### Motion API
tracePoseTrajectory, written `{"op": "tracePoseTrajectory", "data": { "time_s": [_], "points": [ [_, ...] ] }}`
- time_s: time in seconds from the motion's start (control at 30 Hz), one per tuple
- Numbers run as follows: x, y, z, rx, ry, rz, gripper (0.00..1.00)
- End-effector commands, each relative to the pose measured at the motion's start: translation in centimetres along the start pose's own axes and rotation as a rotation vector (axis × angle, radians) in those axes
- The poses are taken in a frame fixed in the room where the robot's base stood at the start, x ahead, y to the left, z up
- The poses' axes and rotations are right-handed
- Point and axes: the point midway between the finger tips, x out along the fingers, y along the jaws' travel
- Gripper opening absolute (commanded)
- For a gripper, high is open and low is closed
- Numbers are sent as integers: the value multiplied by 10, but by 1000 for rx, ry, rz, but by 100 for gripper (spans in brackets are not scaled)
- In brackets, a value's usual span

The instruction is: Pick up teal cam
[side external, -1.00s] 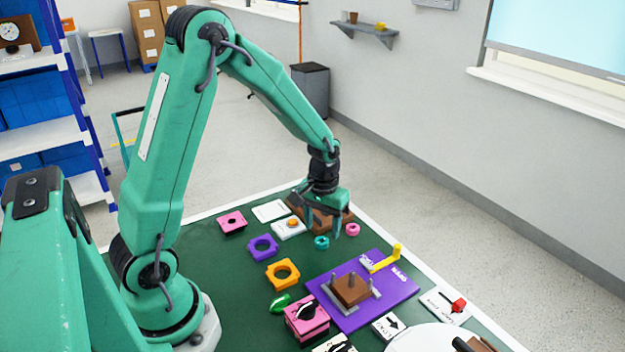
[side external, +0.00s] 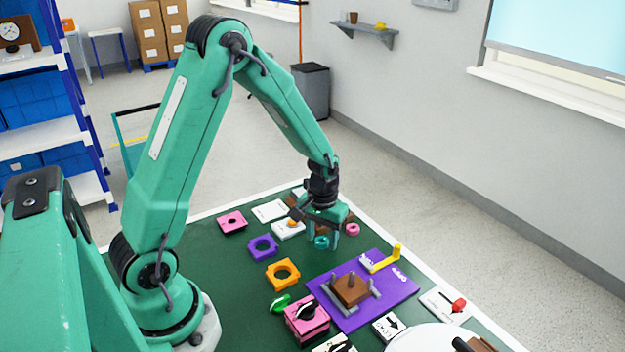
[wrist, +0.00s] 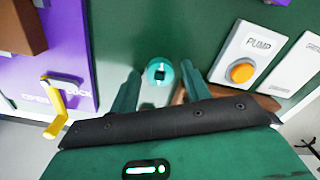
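The teal cam (side external: 321,242) is a small round ring lying on the green table, with a dark hole in its middle. In the wrist view the teal cam (wrist: 160,73) lies between the lines of my two fingertips, slightly beyond them. My gripper (side external: 324,236) points down at the cam in the side view, and it also shows in the wrist view (wrist: 158,80). Its fingers are spread, with green gaps between each finger and the cam. Nothing is held. The exact height of the fingertips above the table cannot be told.
A pink ring (side external: 352,229) lies close to the right. A white PUMP plate (wrist: 235,66) with an orange button and a brown block (wrist: 190,94) are near the gripper. The purple panel (side external: 342,316) carries a brown block and yellow crank (side external: 391,257). Orange and purple brackets lie left.

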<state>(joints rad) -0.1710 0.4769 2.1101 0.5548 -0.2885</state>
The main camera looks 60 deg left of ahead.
Motion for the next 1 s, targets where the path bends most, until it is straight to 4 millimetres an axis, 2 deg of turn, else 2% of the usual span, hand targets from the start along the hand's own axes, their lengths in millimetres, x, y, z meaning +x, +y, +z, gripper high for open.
{"op": "tracePoseTrajectory", "data": {
  "time_s": [0.03,0.17,0.2,0.67,0.87,1.0],
  "points": [
    [0,0,0,0,0,0,37],
    [0,0,0,0,0,0,11],
    [0,0,0,0,0,0,9],
    [-3,0,0,0,1,0,8],
    [-15,0,-1,0,3,1,8],
    [-31,0,-1,0,4,1,8]
  ]
}}
